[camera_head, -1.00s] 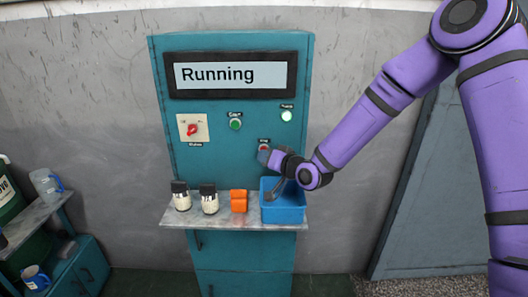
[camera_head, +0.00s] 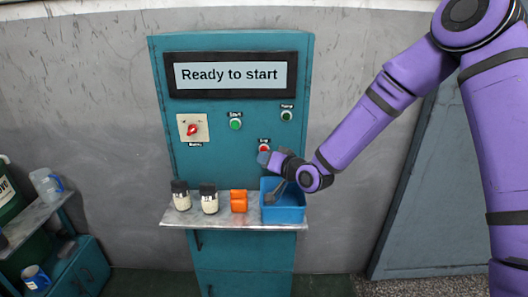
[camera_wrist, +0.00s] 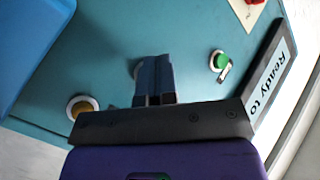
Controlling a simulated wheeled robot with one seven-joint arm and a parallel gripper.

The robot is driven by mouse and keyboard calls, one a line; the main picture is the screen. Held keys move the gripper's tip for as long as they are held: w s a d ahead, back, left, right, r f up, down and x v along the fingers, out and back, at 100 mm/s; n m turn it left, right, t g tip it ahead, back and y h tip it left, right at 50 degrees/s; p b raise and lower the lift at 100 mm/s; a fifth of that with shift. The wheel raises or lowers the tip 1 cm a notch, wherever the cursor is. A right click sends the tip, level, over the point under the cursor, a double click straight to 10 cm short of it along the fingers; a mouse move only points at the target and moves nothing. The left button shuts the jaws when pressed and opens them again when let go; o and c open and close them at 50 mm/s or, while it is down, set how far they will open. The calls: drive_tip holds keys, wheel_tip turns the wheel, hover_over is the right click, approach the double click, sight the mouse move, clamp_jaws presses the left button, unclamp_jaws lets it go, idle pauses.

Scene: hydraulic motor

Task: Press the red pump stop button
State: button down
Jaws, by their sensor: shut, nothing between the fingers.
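The red stop button (camera_head: 264,148) is on the lower right of the teal cabinet front, under a small label. My gripper (camera_head: 263,158) is shut and empty, its tips just below and in front of the button in the head view. In the wrist view the closed fingers (camera_wrist: 154,76) point at the panel and hide most of the button; only part of its pale ring shows. Whether the tips touch it cannot be told. The display (camera_head: 232,76) reads "Ready to start". The pump lamp (camera_head: 287,115) is dark green.
A green button (camera_head: 235,124) and red mains switch (camera_head: 192,130) are to the left. Below, a shelf (camera_head: 226,219) holds two jars (camera_head: 209,203), an orange object (camera_head: 238,202) and a blue bin (camera_head: 284,214) under my gripper. The wrist view shows a yellowish round fitting (camera_wrist: 83,107).

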drive_tip(key=shift+s, duration=0.25)
drive_tip(key=shift+s, duration=2.35)
drive_tip(key=s+d+r+g+h, duration=0.1)
drive_tip(key=s+d+r+h, duration=0.2)
drive_tip(key=d+r, duration=0.25)
drive_tip(key=s+d+r+n+g+h, duration=0.1)
drive_tip(key=s+d+r+h, duration=0.25)
drive_tip(key=d, duration=0.35)
drive_tip(key=s+d+r+g+h, duration=0.1)
drive_tip(key=s+d+r+h, duration=0.2)
drive_tip(key=d+r, duration=0.25)
drive_tip(key=s+d+r+g, duration=0.1)
drive_tip(key=s+d+r, duration=0.1)
drive_tip(key=s, duration=0.5)
drive_tip(key=s+d+r+m+g+h, duration=0.1)
drive_tip(key=s+d+r, duration=0.1)
drive_tip(key=s+d, duration=0.3)
drive_tip(key=s+d+r+m+g, duration=0.1)
drive_tip(key=s+d+r, duration=0.1)
drive_tip(key=s, duration=0.8)
drive_tip(key=shift+s+d+g+h, duration=0.35)
drive_tip(key=shift+s+d+g, duration=0.05)
drive_tip(key=shift+d, duration=0.45)
